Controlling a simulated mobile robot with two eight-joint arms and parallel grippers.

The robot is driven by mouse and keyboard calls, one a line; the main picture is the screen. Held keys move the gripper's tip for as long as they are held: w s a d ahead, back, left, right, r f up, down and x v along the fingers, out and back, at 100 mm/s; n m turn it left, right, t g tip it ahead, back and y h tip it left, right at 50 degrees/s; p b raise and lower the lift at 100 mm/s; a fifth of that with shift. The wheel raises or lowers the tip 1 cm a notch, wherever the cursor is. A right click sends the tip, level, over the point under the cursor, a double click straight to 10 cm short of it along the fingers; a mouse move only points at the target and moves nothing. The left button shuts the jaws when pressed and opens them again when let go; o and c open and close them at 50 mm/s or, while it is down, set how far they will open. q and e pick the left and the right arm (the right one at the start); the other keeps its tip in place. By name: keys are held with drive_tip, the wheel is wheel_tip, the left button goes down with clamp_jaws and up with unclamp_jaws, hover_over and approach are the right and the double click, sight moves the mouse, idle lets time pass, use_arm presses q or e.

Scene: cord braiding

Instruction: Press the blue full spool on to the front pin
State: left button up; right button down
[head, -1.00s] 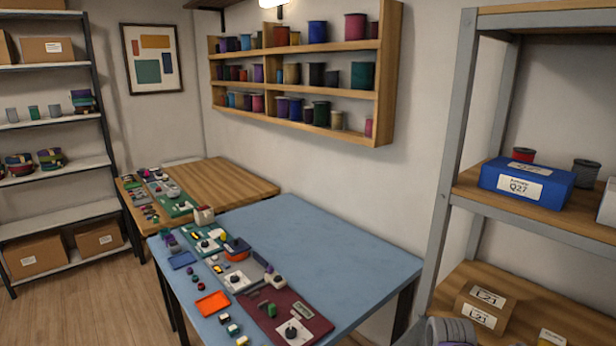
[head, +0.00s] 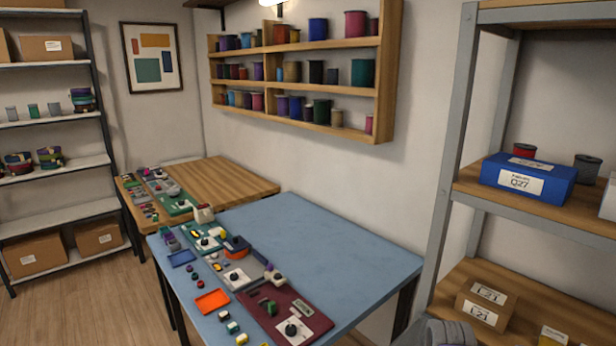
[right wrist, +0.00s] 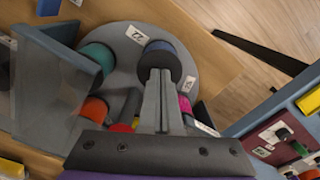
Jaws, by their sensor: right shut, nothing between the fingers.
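In the right wrist view, a blue spool (right wrist: 176,48) with a dark end face stands at the far edge of a grey round plate (right wrist: 128,52). My right gripper (right wrist: 159,74) is shut with nothing between its fingers. Its fingertips lie over the near face of the blue spool; I cannot tell whether they touch it. The pin under the spool is hidden, so how far down it sits does not show. My left gripper is not in view.
Teal (right wrist: 97,60), orange (right wrist: 92,112) and magenta (right wrist: 185,104) spools share the round plate. A grey panel (right wrist: 58,85) stands at its left. In the head view, a blue table (head: 330,240) holds several boards and small parts; its right side is clear.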

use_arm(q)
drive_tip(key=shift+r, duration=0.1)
use_arm(e)
drive_tip(key=shift+r, duration=0.1)
use_arm(q)
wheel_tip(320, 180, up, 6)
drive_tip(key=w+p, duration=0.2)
drive_tip(key=p, duration=0.2)
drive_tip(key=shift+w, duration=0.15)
use_arm(e)
wheel_tip(320, 180, up, 8)
drive_tip(key=s+a+f+n+t, duration=0.1)
drive_tip(key=s+a+n+t, duration=0.1)
drive_tip(key=s, duration=0.4)
drive_tip(key=s+a+f+n+t, duration=0.2)
drive_tip(key=s+a+t, duration=0.1)
drive_tip(key=s, duration=0.4)
drive_tip(key=shift+s+a+t, duration=0.3)
drive_tip(key=shift+a+t, duration=0.1)
drive_tip(key=shift+a, duration=0.5)
